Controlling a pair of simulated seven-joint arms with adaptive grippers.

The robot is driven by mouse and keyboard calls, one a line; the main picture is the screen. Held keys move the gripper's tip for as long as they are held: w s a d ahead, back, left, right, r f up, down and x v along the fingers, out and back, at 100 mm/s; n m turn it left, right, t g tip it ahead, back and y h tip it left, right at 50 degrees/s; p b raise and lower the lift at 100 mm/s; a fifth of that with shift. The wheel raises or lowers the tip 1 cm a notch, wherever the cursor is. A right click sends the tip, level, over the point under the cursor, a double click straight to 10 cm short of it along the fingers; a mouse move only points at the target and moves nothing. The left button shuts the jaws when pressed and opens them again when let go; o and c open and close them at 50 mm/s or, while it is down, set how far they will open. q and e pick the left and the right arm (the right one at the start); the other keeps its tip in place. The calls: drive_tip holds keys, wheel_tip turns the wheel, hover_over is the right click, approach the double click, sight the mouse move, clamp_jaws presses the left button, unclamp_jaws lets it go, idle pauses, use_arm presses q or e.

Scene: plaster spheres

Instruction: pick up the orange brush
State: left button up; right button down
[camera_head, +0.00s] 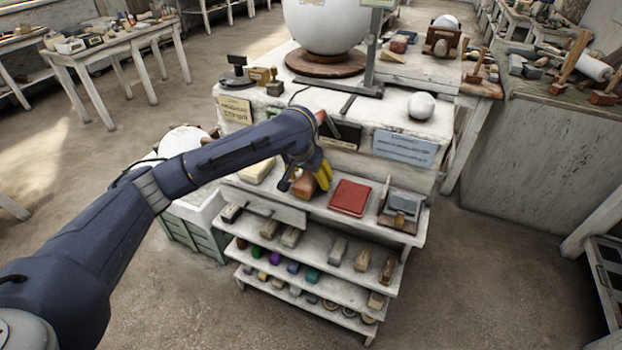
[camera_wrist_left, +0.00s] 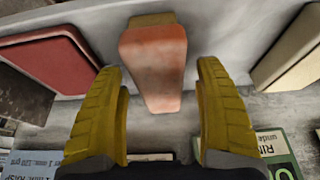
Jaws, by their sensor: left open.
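The orange brush (camera_head: 304,186) lies on the upper shelf of the white stand, partly hidden behind my gripper in the head view. In the left wrist view the brush (camera_wrist_left: 154,66) shows as an orange block with a brownish end, centred between the two yellow fingers and extending past their tips. My left gripper (camera_head: 319,176) is open, with its yellow fingers at the brush and a gap visible on each side of it. I cannot tell how much height separates the fingertips from the brush. My right gripper is in neither view.
A red book-like block (camera_head: 349,197) lies just right of the brush. A cream block (camera_head: 258,171) lies to its left. A grey-topped wooden piece (camera_head: 402,206) stands farther right. The white stand's top (camera_head: 392,102), with signs on its front, rises behind the shelf.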

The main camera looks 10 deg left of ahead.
sight(309, 175)
use_arm(q)
drive_tip(key=shift+w+f, duration=0.2)
drive_tip(key=shift+f, duration=0.2)
drive_tip(key=c, duration=1.4)
drive_tip(key=shift+o, duration=0.2)
drive_tip(key=shift+s+r, duration=0.1)
drive_tip(key=shift+r, duration=0.05)
drive_tip(key=shift+s+r, duration=0.1)
drive_tip(key=shift+r, duration=0.1)
wheel_tip(309, 175, up, 7)
drive_tip(key=shift+s+f, duration=0.15)
drive_tip(key=shift+f, duration=0.05)
drive_tip(key=s+a, duration=0.3)
drive_tip(key=s, duration=1.6)
drive_tip(key=shift+f, duration=0.15)
